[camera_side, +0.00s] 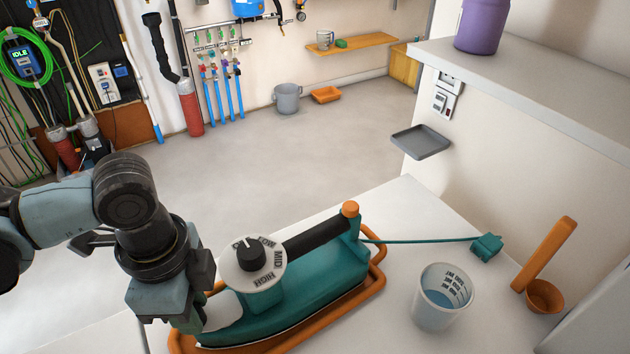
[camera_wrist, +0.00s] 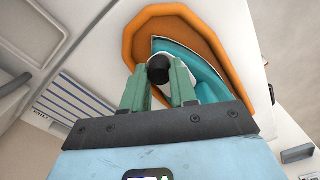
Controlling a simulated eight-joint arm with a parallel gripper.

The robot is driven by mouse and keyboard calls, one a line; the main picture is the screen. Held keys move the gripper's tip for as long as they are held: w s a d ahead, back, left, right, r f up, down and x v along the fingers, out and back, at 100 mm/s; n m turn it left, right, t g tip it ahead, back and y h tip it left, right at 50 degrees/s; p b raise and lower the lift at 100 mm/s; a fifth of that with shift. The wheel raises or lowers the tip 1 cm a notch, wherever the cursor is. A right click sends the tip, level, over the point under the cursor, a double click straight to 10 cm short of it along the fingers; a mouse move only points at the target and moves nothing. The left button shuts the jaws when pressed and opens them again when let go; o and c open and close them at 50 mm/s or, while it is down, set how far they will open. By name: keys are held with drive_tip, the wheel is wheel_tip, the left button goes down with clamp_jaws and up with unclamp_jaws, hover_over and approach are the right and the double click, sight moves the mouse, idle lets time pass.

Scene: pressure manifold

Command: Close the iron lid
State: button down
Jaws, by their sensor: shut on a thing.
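The teal iron (camera_side: 300,300) rests in an orange tray (camera_side: 372,290) on the white table. It has a black handle (camera_side: 315,236) and a white dial with a black knob (camera_side: 250,254). A pale lid (camera_side: 222,314) is at its front end, beside my gripper. My gripper (camera_wrist: 158,76) points down there, its fingers closed around a small dark rounded piece (camera_wrist: 158,67) that appears to be part of the lid. The fingers and my wrist partly hide the lid, so its angle is unclear. The wrist view also shows the iron (camera_wrist: 207,75) and the tray (camera_wrist: 170,22).
A clear measuring cup (camera_side: 442,302) of bluish liquid stands right of the tray. A teal plug (camera_side: 487,246) lies behind it on a cord from the iron. An orange long-handled cup (camera_side: 545,290) stands at the far right. A grey shelf (camera_side: 421,142) juts from the wall.

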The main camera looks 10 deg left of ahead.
drive_tip(key=c, duration=0.9)
unclamp_jaws()
drive_tip(key=shift+r, duration=0.1)
wheel_tip(320, 180, up, 12)
drive_tip(key=shift+f, duration=0.1)
drive_tip(key=shift+a, duration=0.1)
